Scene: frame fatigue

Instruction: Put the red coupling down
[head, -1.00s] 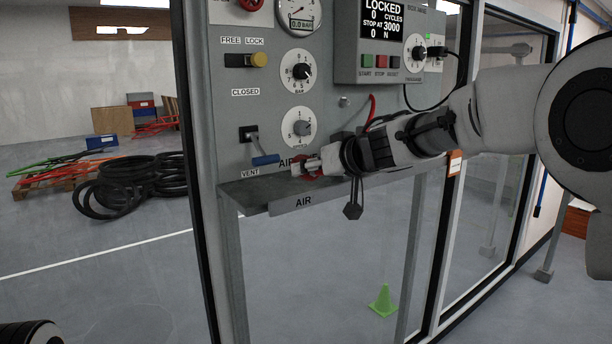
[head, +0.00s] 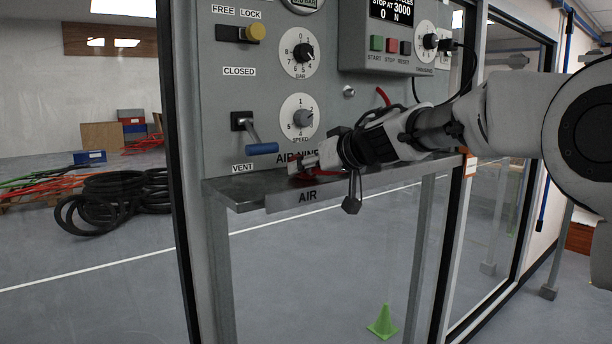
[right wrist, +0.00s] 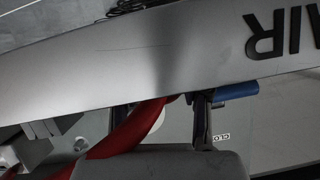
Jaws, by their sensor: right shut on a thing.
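My right gripper (head: 308,164) is just above the grey shelf (head: 240,192) marked AIR on its front lip, beside the blue-handled VENT lever. It is shut on the red coupling (head: 304,178), of which only a little red shows around the fingertips. Whether the coupling touches the shelf I cannot tell. In the right wrist view the red hose (right wrist: 128,135) runs past a dark finger, and the gripper body hides the coupling. My left gripper is not in view.
The VENT lever (head: 262,148) sticks out from the panel just left of my right gripper. Dials and a button box (head: 390,45) are above. The left part of the shelf is bare. A green cone (head: 383,322) stands on the floor below.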

